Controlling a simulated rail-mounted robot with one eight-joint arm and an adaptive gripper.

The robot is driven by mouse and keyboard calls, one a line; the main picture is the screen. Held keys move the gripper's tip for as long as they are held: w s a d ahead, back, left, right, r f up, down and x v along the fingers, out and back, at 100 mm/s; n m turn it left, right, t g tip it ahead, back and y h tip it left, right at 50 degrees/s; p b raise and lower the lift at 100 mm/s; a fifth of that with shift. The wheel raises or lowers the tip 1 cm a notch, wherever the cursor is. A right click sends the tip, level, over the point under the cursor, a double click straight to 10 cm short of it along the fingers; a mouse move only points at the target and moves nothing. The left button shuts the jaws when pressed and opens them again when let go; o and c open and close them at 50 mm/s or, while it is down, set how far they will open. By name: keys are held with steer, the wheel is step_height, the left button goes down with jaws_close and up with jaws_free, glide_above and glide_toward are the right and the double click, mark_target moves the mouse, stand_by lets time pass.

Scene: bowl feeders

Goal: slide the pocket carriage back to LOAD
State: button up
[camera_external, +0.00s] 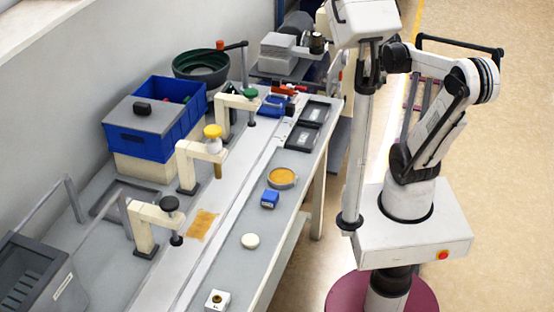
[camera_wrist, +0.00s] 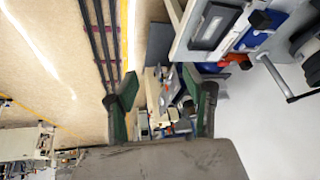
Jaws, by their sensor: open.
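My gripper (camera_wrist: 162,105) shows in the wrist view as two dark green fingers set wide apart, open, with nothing held between them. I cannot make it out clearly in the external view. I cannot identify the pocket carriage for certain, and no LOAD mark is readable. A blue fixture (camera_external: 272,106) sits at the far end of the bench, beside the long pale strip (camera_external: 240,202). A blue part also shows at the upper right of the wrist view (camera_wrist: 255,37), apart from the fingers.
Three posts with black, yellow (camera_external: 212,131) and green knobs line the bench.

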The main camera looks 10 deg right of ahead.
steer(key=w+a+r+m+g+p, duration=0.1)
steer(key=w+a+r+g+p, duration=0.15)
steer(key=w+a, duration=0.45)
steer(key=m+g+p, duration=0.3)
steer(key=p, duration=0.2)
glide_above(291, 102)
step_height(291, 102, down, 5)
steer(key=shift+h, duration=0.4)
step_height(291, 102, down, 13)
steer(key=shift+s+f+b, duration=0.1)
steer(key=shift+s+b, duration=0.05)
steer(key=shift+b, duration=0.15)
jaws_close()
